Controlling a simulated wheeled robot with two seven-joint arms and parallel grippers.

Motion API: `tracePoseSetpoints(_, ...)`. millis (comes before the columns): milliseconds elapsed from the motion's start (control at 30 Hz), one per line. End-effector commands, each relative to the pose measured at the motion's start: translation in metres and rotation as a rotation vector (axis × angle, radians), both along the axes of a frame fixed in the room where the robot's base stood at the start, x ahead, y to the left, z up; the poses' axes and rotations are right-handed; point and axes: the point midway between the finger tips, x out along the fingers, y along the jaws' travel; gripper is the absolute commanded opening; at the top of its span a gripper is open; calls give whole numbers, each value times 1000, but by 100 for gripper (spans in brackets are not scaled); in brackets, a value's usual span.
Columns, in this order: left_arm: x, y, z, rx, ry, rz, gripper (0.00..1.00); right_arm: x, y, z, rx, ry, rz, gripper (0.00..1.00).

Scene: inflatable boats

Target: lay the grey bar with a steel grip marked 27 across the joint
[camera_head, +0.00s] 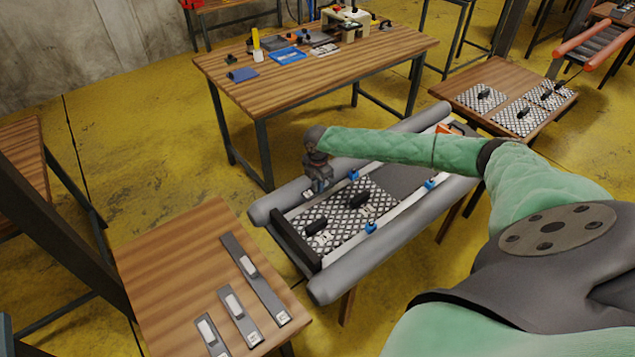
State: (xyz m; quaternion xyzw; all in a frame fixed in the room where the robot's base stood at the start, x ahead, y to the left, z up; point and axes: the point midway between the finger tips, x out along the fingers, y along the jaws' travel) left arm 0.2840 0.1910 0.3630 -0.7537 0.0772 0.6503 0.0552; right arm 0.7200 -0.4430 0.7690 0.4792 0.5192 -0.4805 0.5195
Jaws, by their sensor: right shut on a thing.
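Several grey bars with steel grips lie on the wooden table at lower left: a long bar (268,293), a shorter bar (243,323) and another bar (207,331) cut by the frame's bottom edge. Their end labels are too small to read. The grey inflatable boat (385,252) holds patterned floor panels (338,211) with black handles; no grey bar lies across them. My right gripper (318,188) points down at the boat's far-left side rail, shut on what looks like a blue clip, mostly hidden. My left gripper is not in view.
Blue clips (370,227) sit along the boat's side rails. A dark crosspiece (294,238) closes the boat's near end. The back table (300,85) carries tools and trays. A right-hand table (470,73) holds more patterned panels.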

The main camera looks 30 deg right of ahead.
Motion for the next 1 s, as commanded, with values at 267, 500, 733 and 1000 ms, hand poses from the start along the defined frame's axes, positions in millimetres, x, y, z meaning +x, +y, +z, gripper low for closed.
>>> tracePoseSetpoints(267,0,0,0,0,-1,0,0,0,0,0,0,-1,0,0)
tracePoseSetpoints(500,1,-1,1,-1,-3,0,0,0,0,0,1,-1,0,0)
tracePoseSetpoints(733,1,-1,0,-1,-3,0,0,0,0,-6,0,0,0,0)
tracePoseSetpoints(1000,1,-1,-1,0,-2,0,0,0,0,-14,1,0,0,0)
